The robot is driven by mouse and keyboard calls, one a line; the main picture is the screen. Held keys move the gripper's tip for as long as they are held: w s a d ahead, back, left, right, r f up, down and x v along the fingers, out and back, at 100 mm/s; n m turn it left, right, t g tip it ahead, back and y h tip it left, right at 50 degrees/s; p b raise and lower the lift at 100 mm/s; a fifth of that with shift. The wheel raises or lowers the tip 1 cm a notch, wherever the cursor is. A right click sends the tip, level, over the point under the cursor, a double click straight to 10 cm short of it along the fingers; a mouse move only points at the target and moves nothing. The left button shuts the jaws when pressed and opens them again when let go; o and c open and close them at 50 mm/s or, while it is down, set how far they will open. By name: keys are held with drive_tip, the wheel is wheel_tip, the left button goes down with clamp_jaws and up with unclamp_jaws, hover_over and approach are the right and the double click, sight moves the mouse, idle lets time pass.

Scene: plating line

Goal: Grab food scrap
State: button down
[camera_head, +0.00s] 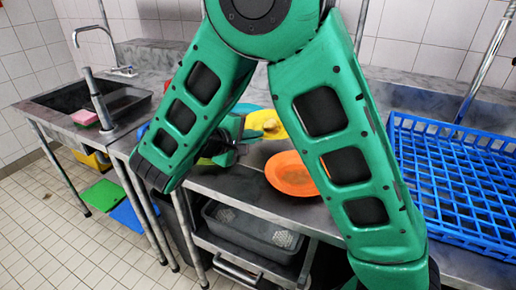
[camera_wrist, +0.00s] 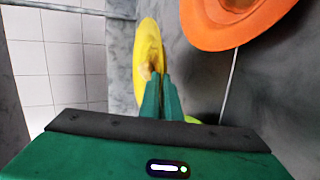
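A small tan food scrap (camera_head: 270,125) lies on a yellow plate (camera_head: 258,118) on the steel counter. In the wrist view the scrap (camera_wrist: 149,70) shows on the yellow plate (camera_wrist: 141,45), just beyond my fingertips. My gripper (camera_head: 256,134) is low over the counter, to the left of the scrap and apart from it in the head view. In the wrist view the green fingers of my gripper (camera_wrist: 161,76) lie close together with nothing seen between them. They hide part of the plate's near edge.
An orange plate (camera_head: 290,174) sits on the counter right of my gripper, near the front edge. A blue rack (camera_head: 455,185) stands at the right. A sink (camera_head: 120,100) with a pink sponge (camera_head: 85,117) is at the left. A grey bin (camera_head: 250,234) is below.

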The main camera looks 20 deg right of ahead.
sight(259, 156)
drive_tip(key=shift+x, duration=1.25)
wheel_tip(259, 156, down, 4)
drive_tip(key=shift+s+f, duration=0.15)
drive_tip(key=shift+f, duration=0.05)
drive_tip(key=c, duration=2.3)
unclamp_jaws()
drive_tip(key=shift+o, duration=0.2)
drive_tip(key=shift+a+r, duration=0.1)
